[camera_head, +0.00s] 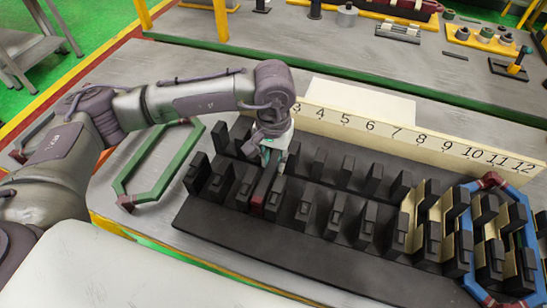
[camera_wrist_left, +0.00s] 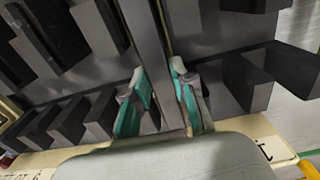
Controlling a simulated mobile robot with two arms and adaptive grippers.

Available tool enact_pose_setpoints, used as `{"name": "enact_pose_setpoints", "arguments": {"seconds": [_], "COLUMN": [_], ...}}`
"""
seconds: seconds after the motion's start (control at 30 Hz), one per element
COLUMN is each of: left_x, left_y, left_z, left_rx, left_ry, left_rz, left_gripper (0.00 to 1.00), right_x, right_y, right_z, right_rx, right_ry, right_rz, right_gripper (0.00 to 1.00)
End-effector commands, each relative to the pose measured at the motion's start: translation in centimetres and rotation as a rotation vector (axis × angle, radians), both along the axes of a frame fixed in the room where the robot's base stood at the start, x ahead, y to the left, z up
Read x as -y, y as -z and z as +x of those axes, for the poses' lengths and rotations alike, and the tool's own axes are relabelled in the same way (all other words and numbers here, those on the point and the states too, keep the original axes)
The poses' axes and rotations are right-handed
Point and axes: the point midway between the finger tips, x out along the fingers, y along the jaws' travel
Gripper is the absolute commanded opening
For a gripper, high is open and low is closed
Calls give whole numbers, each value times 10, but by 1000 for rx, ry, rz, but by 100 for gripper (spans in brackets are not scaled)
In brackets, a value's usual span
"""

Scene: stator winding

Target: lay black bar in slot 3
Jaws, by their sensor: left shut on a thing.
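The black bar (camera_wrist_left: 150,45) is long and dark grey, and it runs between the fingertips of my left gripper (camera_wrist_left: 161,100) in the left wrist view. In the head view my left gripper (camera_head: 273,154) is low over the dark slotted stator block (camera_head: 290,262), just left of the label 3 (camera_head: 297,108). The bar (camera_head: 265,183) extends from it toward the front between the rows of dark teeth, with a dark red end at the front. I cannot tell whether the bar touches the slot bottom. My right gripper is not in view.
A cream board (camera_head: 420,142) with slot numbers stands behind the teeth. A green coil frame (camera_head: 160,165) lies left of the block. A blue coil frame (camera_head: 466,245) sits around teeth at the right. A rear bench (camera_head: 300,50) holds parts.

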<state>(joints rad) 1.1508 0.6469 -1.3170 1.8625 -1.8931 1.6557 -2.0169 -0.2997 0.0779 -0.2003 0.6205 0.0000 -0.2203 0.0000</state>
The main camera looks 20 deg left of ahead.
Motion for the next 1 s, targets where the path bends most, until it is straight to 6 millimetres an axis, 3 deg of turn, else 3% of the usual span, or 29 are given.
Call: {"name": "enact_pose_setpoints", "arguments": {"seconds": [1.0], "left_x": [0], "left_y": [4], "left_z": [0], "left_rx": [2], "left_ry": [0], "left_rz": [0], "left_gripper": [0], "right_x": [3], "right_y": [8], "right_z": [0], "right_rx": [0], "right_ry": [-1], "right_rz": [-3], "right_gripper": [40]}}
